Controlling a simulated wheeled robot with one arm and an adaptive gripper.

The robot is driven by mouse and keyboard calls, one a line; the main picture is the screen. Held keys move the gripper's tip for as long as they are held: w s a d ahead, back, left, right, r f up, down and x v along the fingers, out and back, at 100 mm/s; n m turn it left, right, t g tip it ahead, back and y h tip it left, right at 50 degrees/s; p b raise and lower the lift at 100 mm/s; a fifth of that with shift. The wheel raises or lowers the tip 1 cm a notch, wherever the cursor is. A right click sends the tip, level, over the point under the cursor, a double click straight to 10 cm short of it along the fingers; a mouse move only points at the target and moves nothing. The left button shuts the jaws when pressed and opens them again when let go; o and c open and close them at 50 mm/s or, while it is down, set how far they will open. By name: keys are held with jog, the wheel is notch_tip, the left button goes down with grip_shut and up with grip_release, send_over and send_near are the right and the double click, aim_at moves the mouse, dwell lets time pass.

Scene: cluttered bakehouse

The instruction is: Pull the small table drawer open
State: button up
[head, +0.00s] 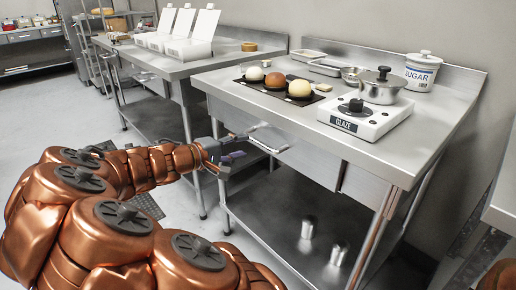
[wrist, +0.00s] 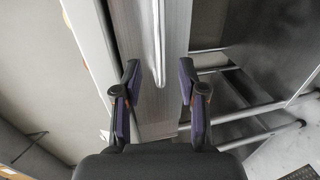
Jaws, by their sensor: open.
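The small steel table (head: 400,150) stands at the right in the head view. Its drawer front (head: 312,162) is under the tabletop, with a silver bar handle (head: 270,138). My gripper (head: 238,147) is in front of the drawer, at the handle's left end. In the wrist view my gripper (wrist: 159,75) is open with purple pads, facing the drawer front (wrist: 120,30). The handle (wrist: 158,40) runs down the picture and its near end lies between the fingertips. Nothing is clamped. I cannot tell exactly how deep the handle sits between the fingers.
On the tabletop are a black tray (head: 258,87) with buns, a GLAZE warmer (head: 352,122), a pot (head: 388,90) and a SUGAR jar (head: 421,72). A lower shelf (head: 275,215) holds metal cups. Another steel table (head: 160,62) stands at the left.

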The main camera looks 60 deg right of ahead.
aim_at(256, 143)
jog(key=shift+b+x, duration=0.55)
jog(key=shift+x, duration=3)
jog(key=shift+c, duration=0.3)
grip_shut()
